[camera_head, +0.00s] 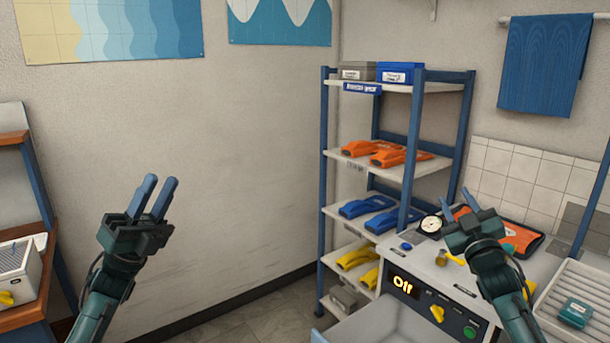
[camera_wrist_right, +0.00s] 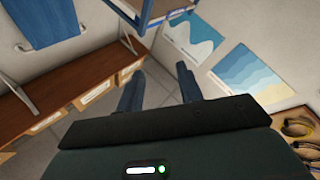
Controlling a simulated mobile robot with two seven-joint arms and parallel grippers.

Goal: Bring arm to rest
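My left gripper (camera_head: 161,183) is raised in front of the bare wall at the left, fingers pointing up. A gap shows between its fingers and it holds nothing. My right gripper (camera_head: 457,201) is over the test bench (camera_head: 467,272) in the head view, close to the round gauge (camera_head: 430,224). In the right wrist view my right gripper's fingers (camera_wrist_right: 159,85) stand apart with only floor between them. I cannot tell from the head view how high the right gripper is above the bench.
A blue-framed shelf (camera_head: 325,180) with orange, blue and yellow tools stands in the middle. The bench display (camera_head: 402,285) reads "Off". An orange pouch (camera_head: 522,238) lies behind my right gripper. A tray (camera_head: 598,290) holds a teal device (camera_head: 576,312). A wooden bench (camera_head: 25,318) is at left.

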